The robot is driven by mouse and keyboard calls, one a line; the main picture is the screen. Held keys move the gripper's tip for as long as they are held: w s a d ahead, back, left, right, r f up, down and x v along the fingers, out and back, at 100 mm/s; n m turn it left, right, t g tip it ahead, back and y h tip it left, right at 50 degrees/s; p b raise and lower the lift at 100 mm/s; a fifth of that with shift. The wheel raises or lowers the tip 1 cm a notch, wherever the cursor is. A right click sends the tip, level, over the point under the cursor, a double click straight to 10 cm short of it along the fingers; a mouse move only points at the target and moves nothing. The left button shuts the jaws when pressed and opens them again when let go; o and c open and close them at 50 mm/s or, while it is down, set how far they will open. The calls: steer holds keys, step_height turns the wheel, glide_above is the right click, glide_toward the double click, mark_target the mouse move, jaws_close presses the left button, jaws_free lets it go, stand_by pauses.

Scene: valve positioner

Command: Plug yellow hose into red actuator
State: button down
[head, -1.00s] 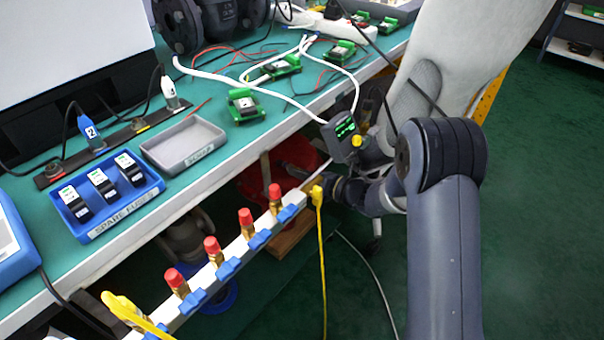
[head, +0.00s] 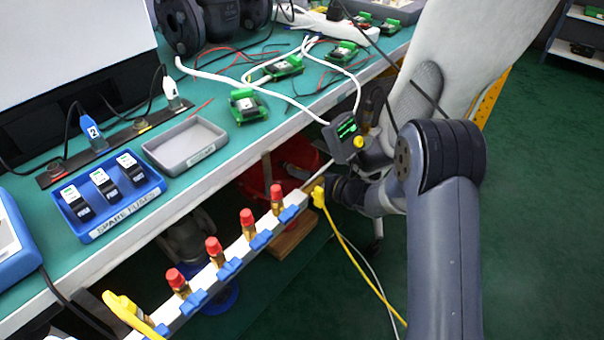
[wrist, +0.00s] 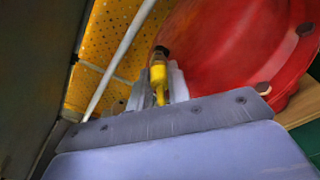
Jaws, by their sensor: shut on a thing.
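My gripper (wrist: 160,88) is shut on the yellow hose's plug (wrist: 158,77), whose dark tip points up the wrist view. In the head view the yellow plug (head: 318,196) shows beside the right end of the white manifold bar, and its hose (head: 365,272) slants down to the right. The red actuator (wrist: 225,50) is a large rounded red body just right of the plug in the wrist view. In the head view it is partly visible under the bench (head: 254,186). I cannot tell whether the plug touches it; no port is clearly visible.
The manifold bar (head: 207,272) carries several red-capped brass fittings and blue clips, with another yellow connector (head: 122,307) at its left end. The green bench (head: 230,150) overhangs the actuator. A yellow perforated panel (wrist: 105,45) and white tube (wrist: 120,55) lie left of the plug.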

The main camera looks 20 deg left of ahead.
steer(key=shift+w+a, duration=0.1)
steer(key=shift+a, duration=0.2)
steer(key=c, duration=1.3)
jaws_free()
steer(key=shift+o, duration=0.2)
steer(key=shift+d, duration=0.1)
steer(key=shift+d, duration=0.15)
steer(key=p+v, duration=0.3)
steer(key=v, duration=0.7)
steer(key=shift+s, duration=0.25)
steer(key=shift+d+r, duration=0.1)
steer(key=shift+b+x, duration=1.25)
steer(key=shift+x, duration=3.3)
steer(key=shift+w+d, duration=0.1)
steer(key=shift+d, duration=0.05)
